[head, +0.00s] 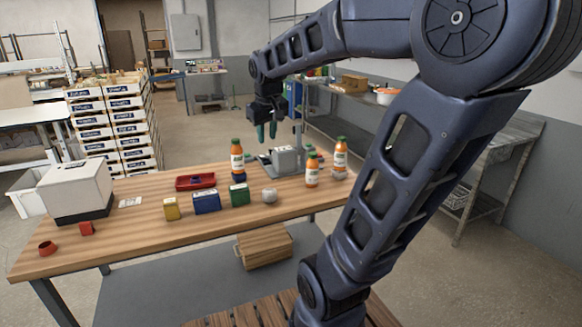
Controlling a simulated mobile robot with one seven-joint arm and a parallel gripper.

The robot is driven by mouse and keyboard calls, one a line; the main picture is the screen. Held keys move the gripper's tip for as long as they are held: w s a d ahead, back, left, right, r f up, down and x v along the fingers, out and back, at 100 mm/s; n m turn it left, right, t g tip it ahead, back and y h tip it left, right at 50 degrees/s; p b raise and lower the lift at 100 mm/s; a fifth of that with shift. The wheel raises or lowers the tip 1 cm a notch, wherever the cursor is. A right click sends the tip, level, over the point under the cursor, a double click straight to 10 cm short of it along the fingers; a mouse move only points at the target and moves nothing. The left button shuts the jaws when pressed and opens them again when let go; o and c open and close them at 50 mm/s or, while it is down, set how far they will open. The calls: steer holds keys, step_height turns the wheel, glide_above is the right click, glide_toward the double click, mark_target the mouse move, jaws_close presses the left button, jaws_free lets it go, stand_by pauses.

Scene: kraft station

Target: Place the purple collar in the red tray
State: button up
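The red tray (195,181) lies near the back of the wooden table, left of centre. I cannot clearly make out a purple collar. A small dark blue or purple piece (238,177) shows at the foot of an orange bottle (237,156), right of the tray; I cannot tell if it is the collar. My gripper (266,132) is in the air beyond and above the back of the table, right of the tray. Its two teal fingers point down and look apart, with nothing seen between them.
A grey device (287,161) and more bottles (312,170) stand right. A red ring (47,248) and white machine (79,190) are left.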

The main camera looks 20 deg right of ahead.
steer(key=s+d+f+m, duration=0.1)
steer(key=s+f, duration=0.1)
steer(key=s, duration=0.4)
steer(key=s+d+f+m, duration=0.1)
steer(key=s+f, duration=0.2)
steer(key=s, duration=0.4)
steer(key=shift+f+m+t+y, duration=0.2)
steer(key=shift+m+t+y, duration=0.1)
steer(key=shift+m+t, duration=0.1)
